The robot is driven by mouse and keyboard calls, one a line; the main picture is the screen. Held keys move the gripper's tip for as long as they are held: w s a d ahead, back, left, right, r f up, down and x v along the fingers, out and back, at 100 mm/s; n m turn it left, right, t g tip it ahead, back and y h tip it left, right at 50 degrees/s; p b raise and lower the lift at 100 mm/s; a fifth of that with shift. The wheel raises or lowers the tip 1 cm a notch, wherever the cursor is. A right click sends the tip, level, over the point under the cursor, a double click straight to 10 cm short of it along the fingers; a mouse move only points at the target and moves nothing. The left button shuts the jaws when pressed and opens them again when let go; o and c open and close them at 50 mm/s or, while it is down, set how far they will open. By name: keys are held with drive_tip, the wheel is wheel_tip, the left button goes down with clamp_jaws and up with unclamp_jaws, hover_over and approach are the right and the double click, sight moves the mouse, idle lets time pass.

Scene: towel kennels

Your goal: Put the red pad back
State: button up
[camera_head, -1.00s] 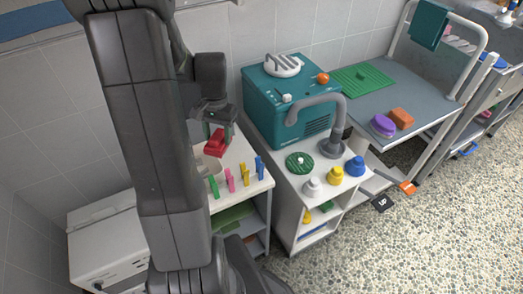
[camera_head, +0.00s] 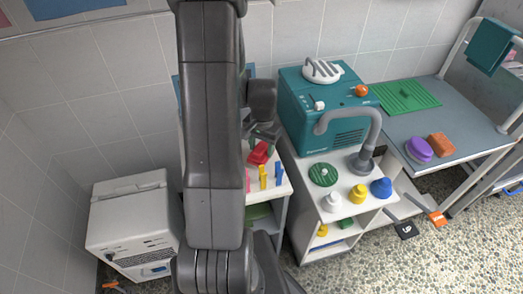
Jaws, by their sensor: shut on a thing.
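The red pad (camera_head: 260,153) shows in the head view as a small red block just above the white shelf unit left of the teal machine. My gripper (camera_head: 262,143) is shut on the red pad and points down. My own arm covers the left part of that unit's top and much of the pad's surroundings. I cannot tell whether the pad touches anything below it.
Yellow (camera_head: 263,171) and blue (camera_head: 279,169) upright pegs stand close below the pad. The teal machine (camera_head: 340,133) with a grey bent pipe (camera_head: 376,130) is to the right. A white cabinet (camera_head: 131,222) stands at left. The trolley (camera_head: 440,119) holds a green mat (camera_head: 405,95).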

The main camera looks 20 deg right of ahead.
sight(262, 146)
drive_tip(key=shift+f, duration=1)
drive_tip(key=o, duration=0.9)
drive_tip(key=r, duration=1.2)
drive_tip(key=shift+d+p, duration=0.2)
drive_tip(key=shift+p, duration=0.1)
